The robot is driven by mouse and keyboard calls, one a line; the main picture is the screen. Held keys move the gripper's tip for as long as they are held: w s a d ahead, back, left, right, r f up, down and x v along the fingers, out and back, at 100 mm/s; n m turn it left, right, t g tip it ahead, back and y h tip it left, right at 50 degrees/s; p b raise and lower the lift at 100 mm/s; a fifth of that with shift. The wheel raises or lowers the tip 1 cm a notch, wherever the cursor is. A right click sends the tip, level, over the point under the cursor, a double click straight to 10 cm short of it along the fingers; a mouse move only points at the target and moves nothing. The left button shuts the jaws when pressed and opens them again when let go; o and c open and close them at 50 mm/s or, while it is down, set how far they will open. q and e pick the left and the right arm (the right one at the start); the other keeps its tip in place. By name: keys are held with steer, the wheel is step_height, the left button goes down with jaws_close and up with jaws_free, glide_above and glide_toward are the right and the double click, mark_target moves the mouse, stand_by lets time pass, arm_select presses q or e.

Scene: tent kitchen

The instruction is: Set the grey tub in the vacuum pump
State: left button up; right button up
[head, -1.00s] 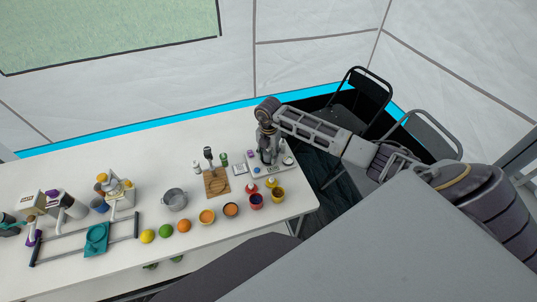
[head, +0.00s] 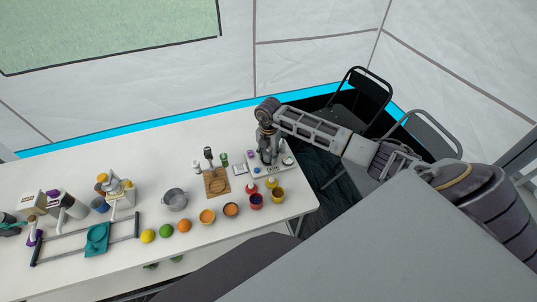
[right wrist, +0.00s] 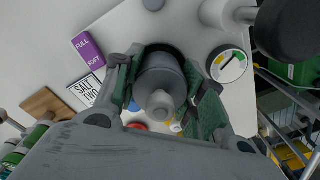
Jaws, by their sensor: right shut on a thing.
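My right gripper (head: 268,153) is over the vacuum pump at the right end of the table. In the right wrist view its two green-padded fingers (right wrist: 163,98) are shut on a grey, rounded piece that looks like the grey tub (right wrist: 162,82), with a narrower knob towards the camera. Behind it a dark round ring or opening shows on the white vacuum pump (head: 276,170), which has a round dial (right wrist: 229,66). The tub's lower end is hidden, so I cannot tell whether it is seated. My left gripper is not in view.
A wooden board (head: 217,183), a grey pot (head: 174,199) and several small bowls and fruits stand to the left. Red and yellow cups (head: 278,195) stand close in front. Chairs (head: 361,97) are beyond the table.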

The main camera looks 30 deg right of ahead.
steer(key=shift+f, duration=0.15)
stand_by(0.3)
steer(key=shift+r+p, duration=0.45)
steer(key=shift+r, duration=0.35)
stand_by(0.4)
steer(key=shift+f+b, duration=0.5)
steer(key=shift+f, duration=0.3)
stand_by(1.5)
steer(key=shift+r+p, duration=0.65)
steer(key=shift+r, duration=0.15)
stand_by(1.0)
steer(key=shift+f+b, duration=0.55)
steer(key=shift+f, duration=0.25)
stand_by(0.8)
steer(key=o, duration=0.5)
